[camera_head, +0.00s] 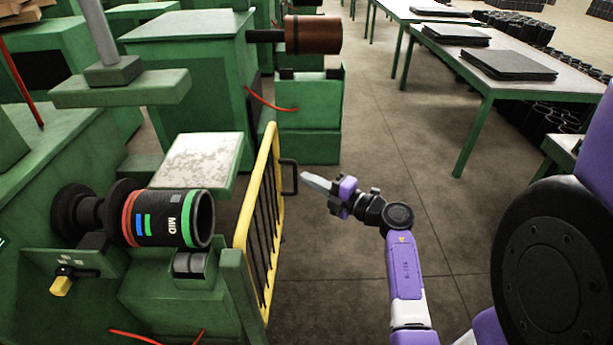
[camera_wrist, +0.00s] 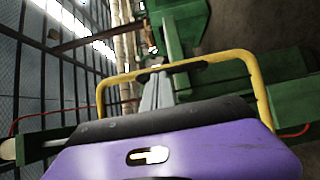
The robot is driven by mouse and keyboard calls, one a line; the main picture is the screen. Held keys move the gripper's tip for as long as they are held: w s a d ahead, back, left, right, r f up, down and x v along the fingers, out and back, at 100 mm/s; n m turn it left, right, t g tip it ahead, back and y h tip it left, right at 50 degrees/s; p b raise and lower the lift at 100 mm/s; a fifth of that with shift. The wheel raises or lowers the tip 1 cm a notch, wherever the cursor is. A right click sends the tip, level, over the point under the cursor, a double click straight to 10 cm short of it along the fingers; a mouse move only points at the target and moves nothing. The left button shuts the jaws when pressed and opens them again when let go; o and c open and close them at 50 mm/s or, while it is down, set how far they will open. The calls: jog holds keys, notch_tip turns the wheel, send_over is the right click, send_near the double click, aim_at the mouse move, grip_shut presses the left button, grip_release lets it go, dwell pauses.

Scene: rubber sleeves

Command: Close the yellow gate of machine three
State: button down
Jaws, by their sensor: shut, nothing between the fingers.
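The yellow gate (camera_head: 240,228) with dark bars stands upright at the right side of the near green machine, seen at a steep angle. It runs away from me from beside a green post (camera_head: 240,285). A dark handle (camera_head: 296,178) sticks out from its right face. My gripper (camera_head: 304,176) is shut and empty, to the right of the gate, its tips close to the handle. I cannot tell whether they touch it. In the wrist view the yellow gate frame (camera_wrist: 215,61) spans beyond my shut fingers (camera_wrist: 157,90). The purple gripper body hides its lower part.
The near machine carries a black roller (camera_head: 160,218) marked MID and a yellow-tipped lever (camera_head: 62,284). Another green machine with a brown roller (camera_head: 315,35) stands farther back. Tables with dark sheets (camera_head: 508,63) stand at upper right. The floor (camera_head: 385,130) between is clear.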

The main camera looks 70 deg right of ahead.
jog(key=shift+w+d, duration=0.15)
jog(key=shift+w, duration=0.5)
